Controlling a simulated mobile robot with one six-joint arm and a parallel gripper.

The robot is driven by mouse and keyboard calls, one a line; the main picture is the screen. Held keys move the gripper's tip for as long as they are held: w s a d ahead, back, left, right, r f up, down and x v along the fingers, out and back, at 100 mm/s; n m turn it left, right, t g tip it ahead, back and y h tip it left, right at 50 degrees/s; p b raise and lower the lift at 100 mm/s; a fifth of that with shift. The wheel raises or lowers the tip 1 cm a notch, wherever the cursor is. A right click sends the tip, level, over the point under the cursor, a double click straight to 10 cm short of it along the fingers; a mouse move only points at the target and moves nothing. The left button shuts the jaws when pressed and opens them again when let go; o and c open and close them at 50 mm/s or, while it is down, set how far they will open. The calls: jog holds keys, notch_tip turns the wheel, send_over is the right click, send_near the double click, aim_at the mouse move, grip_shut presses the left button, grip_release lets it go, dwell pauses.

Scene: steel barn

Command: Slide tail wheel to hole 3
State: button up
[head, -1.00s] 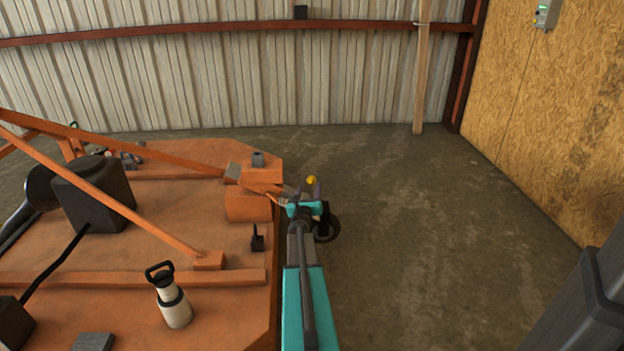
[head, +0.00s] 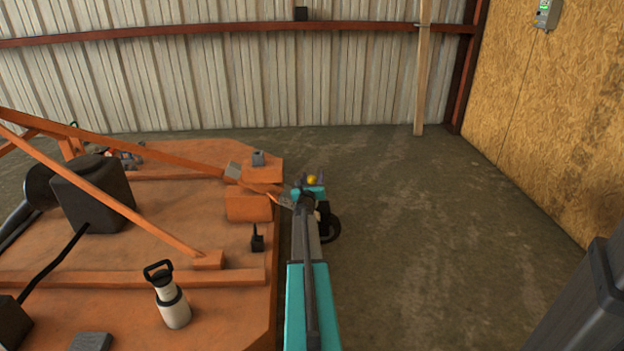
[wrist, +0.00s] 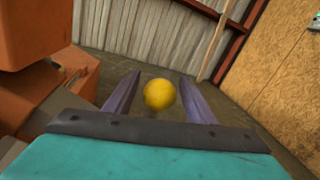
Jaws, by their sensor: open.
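The tail wheel (head: 328,225) is a dark tyre beside the rear edge of the orange mower deck (head: 215,287), partly hidden behind my arm. A yellow ball-shaped knob (head: 312,180) stands at the end of my arm; it also shows in the wrist view (wrist: 159,95). My gripper (wrist: 158,82) is open, with one finger on each side of the knob and visible gaps between them. In the head view my gripper (head: 311,183) is small and partly hidden by my wrist. The holes cannot be made out.
A lantern-like cream and black container (head: 172,302) and a small black fitting (head: 257,240) stand on the deck. A dark gearbox (head: 92,192) and orange braces (head: 110,190) rise at left. Concrete floor (head: 430,220) is clear to the right, up to the board wall (head: 560,110).

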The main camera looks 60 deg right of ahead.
jog(key=shift+w+d, duration=0.25)
jog(key=shift+d, duration=0.35)
jog(key=shift+c, duration=0.4)
grip_shut()
